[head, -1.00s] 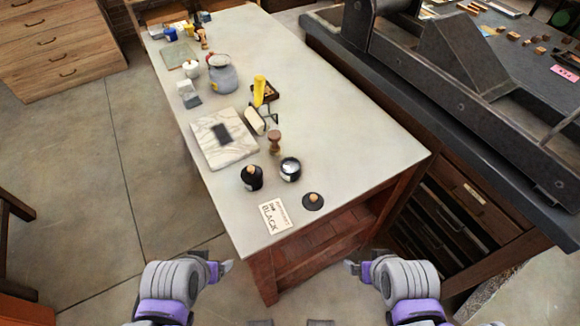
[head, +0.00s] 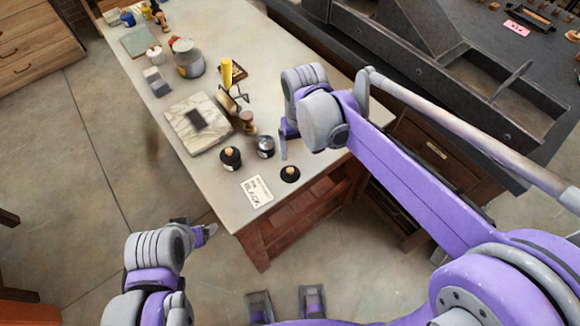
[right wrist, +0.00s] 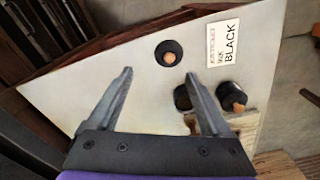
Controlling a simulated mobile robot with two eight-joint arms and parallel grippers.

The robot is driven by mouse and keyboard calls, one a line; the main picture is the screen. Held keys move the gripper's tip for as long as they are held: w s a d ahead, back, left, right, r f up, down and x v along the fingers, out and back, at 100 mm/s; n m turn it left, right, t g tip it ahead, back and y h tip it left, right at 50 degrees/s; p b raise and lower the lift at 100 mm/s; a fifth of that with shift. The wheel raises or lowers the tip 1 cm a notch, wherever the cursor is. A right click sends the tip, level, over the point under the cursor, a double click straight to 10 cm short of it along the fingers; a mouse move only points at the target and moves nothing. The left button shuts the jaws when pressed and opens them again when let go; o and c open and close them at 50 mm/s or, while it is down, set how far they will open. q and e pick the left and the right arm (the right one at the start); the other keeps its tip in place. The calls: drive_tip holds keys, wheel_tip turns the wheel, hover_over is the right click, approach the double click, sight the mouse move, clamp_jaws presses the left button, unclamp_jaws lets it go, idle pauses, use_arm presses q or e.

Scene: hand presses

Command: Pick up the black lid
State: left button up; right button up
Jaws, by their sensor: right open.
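The black lid (head: 290,174), a flat black disc with a small wooden knob, lies on the pale tabletop near its front corner. In the right wrist view the lid (right wrist: 169,52) lies ahead of the fingertips, roughly between their lines. My right gripper (head: 284,143) hangs over the table just behind the lid in the head view; in the wrist view the gripper (right wrist: 159,76) is open and empty, apart from the lid. My left gripper (head: 206,233) is low, off the table's front left edge, and its jaw opening is unclear.
A black jar with a wooden knob (head: 230,158) and an open dark tin (head: 265,147) stand close to the lid. A card reading BLACK (head: 256,191) lies beside it. A marble slab (head: 197,123) is farther back. A heavy press (head: 440,60) stands at right.

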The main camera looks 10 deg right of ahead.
drive_tip(key=w+a, duration=0.1)
drive_tip(key=w, duration=0.1)
hover_over(290, 170)
drive_tip(key=f, duration=0.5)
drive_tip(key=shift+w+d, duration=0.35)
drive_tip(key=shift+d, duration=0.05)
drive_tip(key=shift+s+a+f, duration=0.15)
drive_tip(key=shift+a+f, duration=0.05)
drive_tip(key=shift+f, duration=1.2)
drive_tip(key=shift+s+a+f, duration=0.1)
drive_tip(key=shift+a+f, duration=0.05)
drive_tip(key=shift+f, duration=1.2)
drive_tip(key=shift+s, duration=0.1)
clamp_jaws()
